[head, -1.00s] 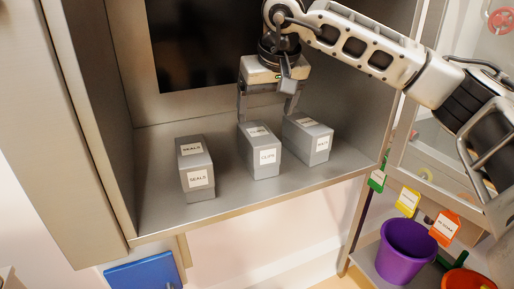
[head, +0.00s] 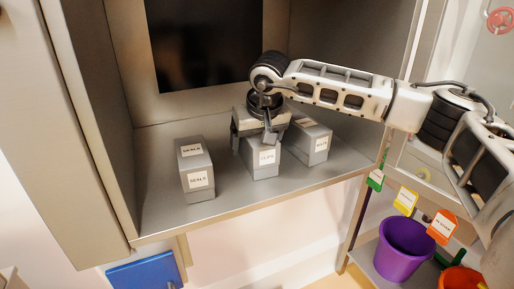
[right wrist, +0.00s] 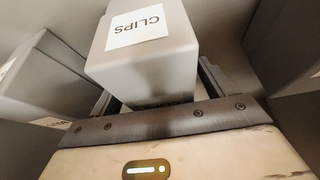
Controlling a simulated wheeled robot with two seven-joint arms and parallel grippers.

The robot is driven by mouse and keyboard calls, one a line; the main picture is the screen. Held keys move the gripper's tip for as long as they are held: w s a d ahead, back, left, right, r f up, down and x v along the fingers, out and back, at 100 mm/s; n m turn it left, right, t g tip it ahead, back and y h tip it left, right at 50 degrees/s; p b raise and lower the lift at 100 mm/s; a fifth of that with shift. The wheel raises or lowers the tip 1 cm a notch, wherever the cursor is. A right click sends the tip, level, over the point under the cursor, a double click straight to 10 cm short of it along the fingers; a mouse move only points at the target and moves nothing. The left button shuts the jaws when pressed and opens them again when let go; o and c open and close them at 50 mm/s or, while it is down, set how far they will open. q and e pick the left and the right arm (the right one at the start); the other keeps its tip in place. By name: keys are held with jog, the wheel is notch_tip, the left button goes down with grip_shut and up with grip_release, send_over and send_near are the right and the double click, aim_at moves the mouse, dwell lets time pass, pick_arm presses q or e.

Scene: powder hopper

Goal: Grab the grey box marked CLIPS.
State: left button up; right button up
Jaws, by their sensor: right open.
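The grey box marked CLIPS (head: 265,168) stands upright on the cabinet shelf, between two other grey boxes. My right gripper (head: 259,143) is lowered over it from above, with its jaws open. In the right wrist view the CLIPS box (right wrist: 150,65) sits between the two fingers (right wrist: 155,92), one on each side. A gap shows beside the box, and I cannot tell whether either finger touches it. In the head view the gripper and wrist hide the box's top. My left gripper is not in view.
A grey SEALS box (head: 196,174) stands to the left with clear shelf between. Another grey box (head: 316,142) stands close on the right, behind the gripper. The shelf (head: 240,198) has a free front strip. A purple bucket (head: 402,250) is below right.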

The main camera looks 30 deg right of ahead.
jog(key=shift+f, duration=0.25)
dwell(0.4)
jog(key=c, duration=1.2)
